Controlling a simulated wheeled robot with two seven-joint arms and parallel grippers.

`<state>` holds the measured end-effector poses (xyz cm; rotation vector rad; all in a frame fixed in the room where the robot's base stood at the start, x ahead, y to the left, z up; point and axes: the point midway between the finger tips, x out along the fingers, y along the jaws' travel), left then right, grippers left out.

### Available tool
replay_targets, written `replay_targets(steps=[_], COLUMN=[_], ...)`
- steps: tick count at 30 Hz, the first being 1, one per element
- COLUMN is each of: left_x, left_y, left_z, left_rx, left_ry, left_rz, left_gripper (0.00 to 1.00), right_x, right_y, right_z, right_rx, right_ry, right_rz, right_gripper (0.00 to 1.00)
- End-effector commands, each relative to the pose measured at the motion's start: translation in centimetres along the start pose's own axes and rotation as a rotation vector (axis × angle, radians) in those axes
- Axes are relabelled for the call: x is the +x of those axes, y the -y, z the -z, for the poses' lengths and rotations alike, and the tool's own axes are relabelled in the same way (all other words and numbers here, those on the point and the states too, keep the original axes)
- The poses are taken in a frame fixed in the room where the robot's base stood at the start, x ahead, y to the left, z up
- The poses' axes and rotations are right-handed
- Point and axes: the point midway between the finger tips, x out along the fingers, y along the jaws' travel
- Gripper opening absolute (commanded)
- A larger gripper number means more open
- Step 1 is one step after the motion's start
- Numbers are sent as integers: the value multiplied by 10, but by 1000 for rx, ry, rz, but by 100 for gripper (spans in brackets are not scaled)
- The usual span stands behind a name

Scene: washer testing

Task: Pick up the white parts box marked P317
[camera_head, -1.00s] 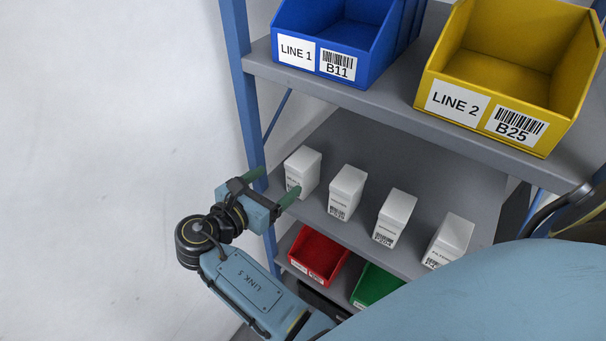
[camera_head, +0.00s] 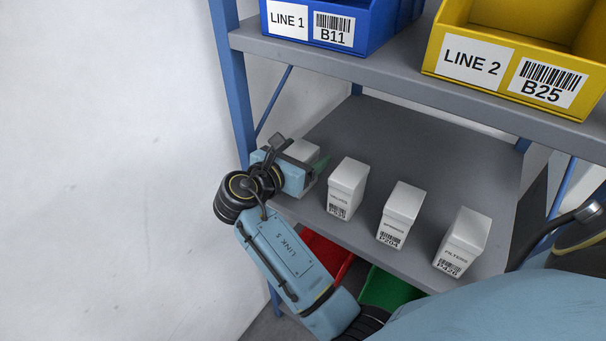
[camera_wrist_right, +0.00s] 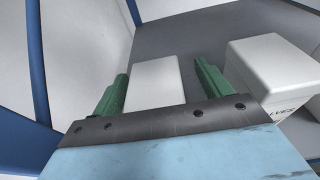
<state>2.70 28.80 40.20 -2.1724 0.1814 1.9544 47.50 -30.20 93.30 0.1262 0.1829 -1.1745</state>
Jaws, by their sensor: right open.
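Several white parts boxes stand in a row on the middle shelf. The leftmost box (camera_head: 303,150) is mostly hidden behind my right gripper (camera_head: 298,160), and its label cannot be read here. In the right wrist view this box (camera_wrist_right: 157,84) shows between the two green fingers of the open gripper (camera_wrist_right: 160,75). The second box (camera_head: 347,187) has a label like VALVES; its code is too small to read. The third box (camera_head: 401,212) seems marked P204, the rightmost (camera_head: 464,240) FILTERS, P426. No P317 mark is readable. My left gripper is not in view.
A blue bin B11 (camera_head: 335,32) and a yellow bin B25 (camera_head: 540,88) sit on the shelf above. Red (camera_head: 327,256) and green (camera_head: 390,288) bins are below. A blue post (camera_head: 233,90) stands left of the gripper. The middle shelf (camera_head: 420,150) is clear behind the boxes.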

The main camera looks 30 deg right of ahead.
Motion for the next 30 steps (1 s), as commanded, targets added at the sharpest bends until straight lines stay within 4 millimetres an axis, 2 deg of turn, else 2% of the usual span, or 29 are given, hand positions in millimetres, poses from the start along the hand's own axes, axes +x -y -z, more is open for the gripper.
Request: replay_targets(steps=[1, 8, 21, 30], left_x=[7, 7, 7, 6], left_y=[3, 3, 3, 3], left_z=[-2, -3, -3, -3], left_rx=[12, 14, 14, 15], left_ry=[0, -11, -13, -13], left_rz=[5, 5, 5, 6], left_gripper=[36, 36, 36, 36], right_x=[2, 3, 3, 3], right_y=[0, -1, 0, 0], right_z=[6, 6, 8, 8], right_rx=[2, 1, 1, 0], right_ry=[0, -1, -1, -1], right_rz=[-1, -2, -2, -1], right_gripper=[77, 77, 23, 23])
